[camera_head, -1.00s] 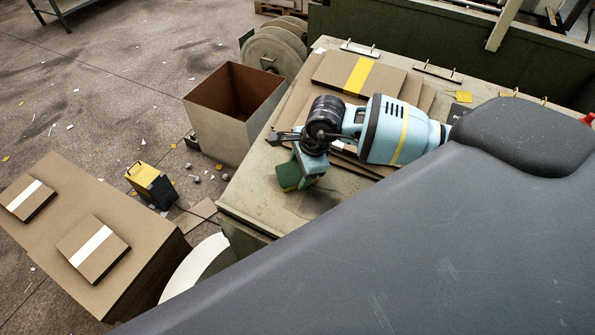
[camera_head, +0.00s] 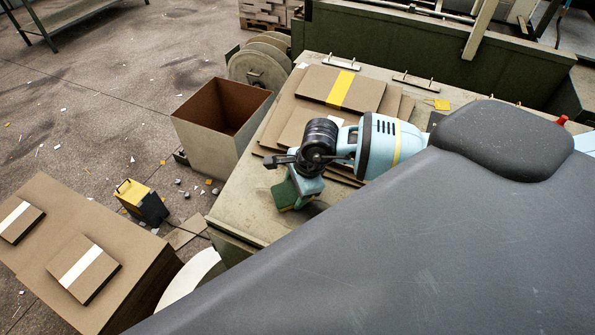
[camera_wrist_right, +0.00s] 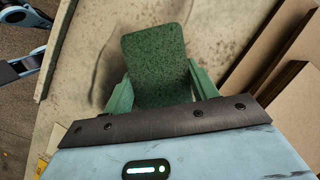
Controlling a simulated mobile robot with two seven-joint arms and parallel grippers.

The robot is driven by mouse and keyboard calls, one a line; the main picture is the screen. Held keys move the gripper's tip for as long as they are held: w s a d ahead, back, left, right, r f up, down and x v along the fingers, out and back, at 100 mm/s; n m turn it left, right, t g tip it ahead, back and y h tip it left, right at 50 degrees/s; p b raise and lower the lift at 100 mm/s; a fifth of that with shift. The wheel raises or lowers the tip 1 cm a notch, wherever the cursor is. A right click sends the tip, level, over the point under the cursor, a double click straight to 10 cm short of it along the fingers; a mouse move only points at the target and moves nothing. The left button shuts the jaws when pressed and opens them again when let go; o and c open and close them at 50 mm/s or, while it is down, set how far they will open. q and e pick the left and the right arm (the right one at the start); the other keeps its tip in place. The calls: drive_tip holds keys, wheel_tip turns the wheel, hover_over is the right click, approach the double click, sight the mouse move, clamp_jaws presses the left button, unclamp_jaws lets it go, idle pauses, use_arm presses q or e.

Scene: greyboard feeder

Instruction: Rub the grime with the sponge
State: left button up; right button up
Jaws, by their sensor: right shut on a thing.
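My right gripper (camera_head: 290,192) is shut on the green sponge (camera_head: 283,196), low over the near part of the pale feeder table. In the right wrist view the speckled dark green sponge (camera_wrist_right: 155,65) sits between the two green fingers of the right gripper (camera_wrist_right: 160,92), its flat face toward the camera. Brownish grime (camera_wrist_right: 106,72) shows as smudges on the table beside the sponge. Whether the sponge touches the surface I cannot tell.
Stacked greyboard sheets, the top one with a yellow band (camera_head: 341,88), lie behind the gripper. An open brown-lined bin (camera_head: 216,140) stands left of the table (camera_head: 236,207). A yellow-and-black box (camera_head: 143,200) is on the floor. More board stacks (camera_head: 120,292) stand at lower left.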

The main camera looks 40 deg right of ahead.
sight(283, 220)
use_arm(q)
drive_tip(key=shift+w+r, duration=0.15)
drive_tip(key=shift+r, duration=0.05)
use_arm(e)
drive_tip(key=shift+s+a+f, duration=0.55)
drive_tip(key=shift+s+a, duration=0.1)
drive_tip(key=shift+a, duration=0.2)
drive_tip(key=shift+s+a+f+p, duration=0.15)
drive_tip(key=shift+s+a+p, duration=0.1)
drive_tip(key=shift+s+a, duration=0.3)
drive_tip(key=shift+s+a+f+p, duration=0.15)
drive_tip(key=shift+s+a+p, duration=0.15)
drive_tip(key=shift+a, duration=0.4)
use_arm(q)
drive_tip(key=shift+w+r, duration=0.6)
drive_tip(key=shift+r, duration=0.15)
use_arm(e)
drive_tip(key=shift+s+a+f, duration=0.1)
drive_tip(key=shift+s+a, duration=0.25)
drive_tip(key=shift+a, duration=0.3)
use_arm(q)
drive_tip(key=shift+w+r+t, duration=0.15)
drive_tip(key=shift+t, duration=0.15)
use_arm(e)
drive_tip(key=shift+s+a+f, duration=0.1)
drive_tip(key=shift+s+a, duration=0.2)
drive_tip(key=shift+a, duration=0.3)
drive_tip(key=shift+d, duration=0.1)
